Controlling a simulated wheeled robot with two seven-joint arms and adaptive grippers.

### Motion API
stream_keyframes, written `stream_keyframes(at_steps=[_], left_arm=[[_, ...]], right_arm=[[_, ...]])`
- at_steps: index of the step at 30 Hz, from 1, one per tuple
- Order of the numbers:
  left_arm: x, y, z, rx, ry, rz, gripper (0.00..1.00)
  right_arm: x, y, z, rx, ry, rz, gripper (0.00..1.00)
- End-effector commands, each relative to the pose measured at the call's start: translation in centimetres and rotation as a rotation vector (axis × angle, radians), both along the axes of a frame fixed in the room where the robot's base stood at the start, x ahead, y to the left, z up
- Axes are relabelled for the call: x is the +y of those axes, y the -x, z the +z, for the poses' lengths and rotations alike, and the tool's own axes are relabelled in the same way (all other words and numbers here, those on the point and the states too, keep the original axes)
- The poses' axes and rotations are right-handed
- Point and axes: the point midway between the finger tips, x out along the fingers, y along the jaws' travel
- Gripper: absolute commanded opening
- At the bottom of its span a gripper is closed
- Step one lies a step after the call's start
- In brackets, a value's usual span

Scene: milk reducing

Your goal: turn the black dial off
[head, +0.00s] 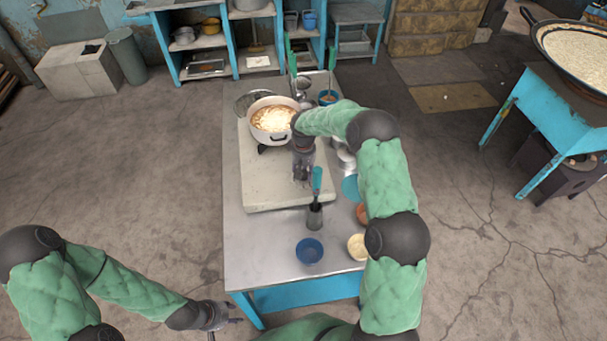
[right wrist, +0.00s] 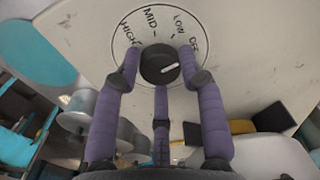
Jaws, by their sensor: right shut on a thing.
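The black dial (right wrist: 158,62) sits on the white front face of the stove (right wrist: 85,35), inside a printed ring marked HIGH, MID, LOW and OFF. Its short white mark points to the right side, near the OFF end. My right gripper (right wrist: 160,72) is shut on the dial, with purple fingers at its left, right and lower sides. In the head view my right gripper (head: 302,176) is at the stove's block (head: 262,180), and the dial is hidden there. My left gripper (head: 228,322) is low at the left, off the table, with its fingers apart and empty.
A white pot (head: 278,138) with pale contents stands on the stove. A cup with a teal-handled tool (head: 315,214), a blue bowl (head: 309,251) and a cream bowl (head: 357,247) stand on the metal table (head: 240,240). Green-handled utensils (head: 291,55) stand behind the pot.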

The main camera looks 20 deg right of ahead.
Motion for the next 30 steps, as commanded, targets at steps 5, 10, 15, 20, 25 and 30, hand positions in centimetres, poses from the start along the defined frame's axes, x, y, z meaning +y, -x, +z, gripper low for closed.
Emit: stream_keyframes(at_steps=[5, 10, 15, 20, 25, 30], left_arm=[[0.00, -0.01, -0.69, 0.000, 0.000, 0.000, 0.40], [0.00, -0.01, -0.97, 0.000, 0.000, 0.000, 0.40], [0.00, 0.00, -1.08, 0.000, 0.000, 0.000, 0.40], [0.00, -0.01, -1.10, 0.000, 0.000, 0.000, 0.40], [0.00, 0.00, -1.10, 0.000, 0.000, 0.000, 0.40], [0.00, 0.00, -1.10, 0.000, 0.000, 0.000, 0.40]], right_arm=[[0.03, 0.02, -0.15, 0.001, -0.001, -0.103, 0.08], [0.03, 0.02, -0.09, 0.000, -0.001, -0.167, 0.08], [0.04, 0.03, -0.07, 0.001, -0.001, -0.198, 0.08], [0.04, 0.03, -0.05, 0.001, 0.000, -0.207, 0.08], [0.04, 0.03, -0.04, 0.001, 0.000, -0.208, 0.08], [0.04, 0.02, -0.04, 0.001, -0.001, -0.208, 0.54]])
